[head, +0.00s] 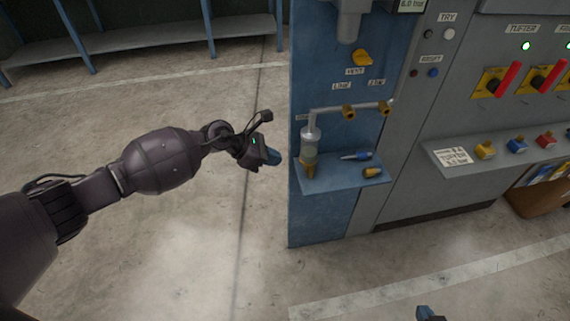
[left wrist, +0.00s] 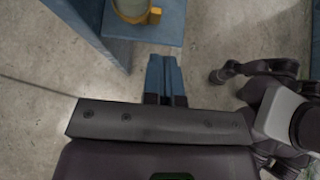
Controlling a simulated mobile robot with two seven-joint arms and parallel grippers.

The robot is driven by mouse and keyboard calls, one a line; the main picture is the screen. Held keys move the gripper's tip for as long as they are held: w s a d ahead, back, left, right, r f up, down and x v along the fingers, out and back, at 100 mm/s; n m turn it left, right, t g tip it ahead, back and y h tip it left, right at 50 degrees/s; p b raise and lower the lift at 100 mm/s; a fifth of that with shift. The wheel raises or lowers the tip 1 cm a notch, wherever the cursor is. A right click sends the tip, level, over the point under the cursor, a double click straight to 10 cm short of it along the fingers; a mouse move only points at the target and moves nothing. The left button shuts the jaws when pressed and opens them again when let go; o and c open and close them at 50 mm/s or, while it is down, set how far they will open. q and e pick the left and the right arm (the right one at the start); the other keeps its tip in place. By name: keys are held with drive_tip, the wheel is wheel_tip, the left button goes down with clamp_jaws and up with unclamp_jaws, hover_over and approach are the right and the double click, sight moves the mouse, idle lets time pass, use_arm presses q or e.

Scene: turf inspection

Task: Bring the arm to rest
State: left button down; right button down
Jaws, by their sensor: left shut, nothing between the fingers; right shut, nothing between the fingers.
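My left arm reaches in from the left in the head view. Its gripper (head: 273,157) is just left of the blue panel's small shelf, apart from it, with nothing held. In the left wrist view the blue fingers of my left gripper (left wrist: 165,72) lie together, shut and empty, over the floor near the shelf's edge. My right gripper (head: 428,313) shows only as a blue tip at the bottom edge of the head view. Most of it is cut off.
The blue shelf (head: 338,187) carries a clear cylinder with a brass base (head: 309,160), a blue-tipped item (head: 356,156) and a brass fitting (head: 371,173). A grey cabinet with red-handled switches (head: 508,79) stands right. A blue-legged bench (head: 150,40) is behind. The floor at left is open.

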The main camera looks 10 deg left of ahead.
use_arm(q)
drive_tip(key=shift+v, duration=1.25)
drive_tip(key=shift+d+r, duration=0.1)
drive_tip(key=shift+r, duration=0.05)
